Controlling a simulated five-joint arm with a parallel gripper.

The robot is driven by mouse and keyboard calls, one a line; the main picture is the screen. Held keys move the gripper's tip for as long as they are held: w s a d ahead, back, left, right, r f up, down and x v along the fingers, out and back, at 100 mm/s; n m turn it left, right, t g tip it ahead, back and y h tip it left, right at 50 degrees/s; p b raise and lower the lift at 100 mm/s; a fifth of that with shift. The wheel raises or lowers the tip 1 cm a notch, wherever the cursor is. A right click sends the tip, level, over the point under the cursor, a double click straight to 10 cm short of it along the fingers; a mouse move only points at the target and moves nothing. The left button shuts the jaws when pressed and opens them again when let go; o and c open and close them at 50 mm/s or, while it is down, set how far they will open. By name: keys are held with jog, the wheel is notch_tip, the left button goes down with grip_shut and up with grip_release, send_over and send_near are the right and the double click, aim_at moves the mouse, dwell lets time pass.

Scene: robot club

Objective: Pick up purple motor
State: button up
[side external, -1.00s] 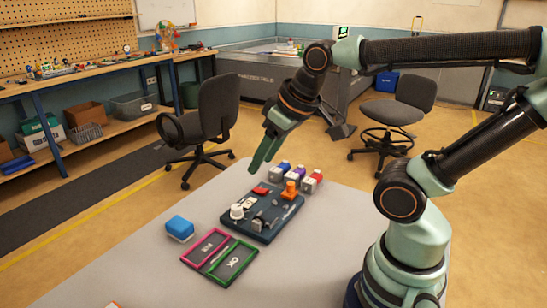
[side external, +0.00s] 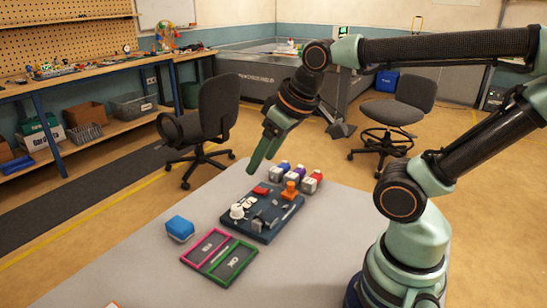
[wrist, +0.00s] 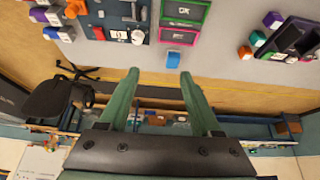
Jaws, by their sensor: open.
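The purple motor (side external: 298,171) is a small block with a purple top and pale body, standing on the table in a short row between a blue-topped motor (side external: 282,167) and a red-topped one (side external: 314,177). In the wrist view the purple motor (wrist: 40,15) appears at the upper left edge, small and hard to make out. My gripper (side external: 254,166) is open and empty, above the table and to the left of the row in the side view. In the wrist view its two green fingers (wrist: 160,74) stand wide apart with nothing between them.
A dark blue parts board (side external: 262,228) with white, grey, red and orange parts lies in front of the motors. Pink and green frames (side external: 247,262) and a blue block (side external: 180,228) lie beside it. In the wrist view a dark tray (wrist: 290,38) with colored blocks shows at right.

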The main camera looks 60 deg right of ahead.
jog(key=w+d+n+g, duration=0.1)
jog(key=w+d+n, duration=0.3)
jog(key=w+d, duration=0.15)
jog(key=n+g, duration=0.5)
jog(key=n, duration=0.9)
send_over(294, 172)
notch_tip(294, 172, down, 13)
notch_tip(294, 172, down, 11)
jog(key=shift+s+a+f, duration=0.1)
jog(key=shift+f, duration=0.1)
grip_shut()
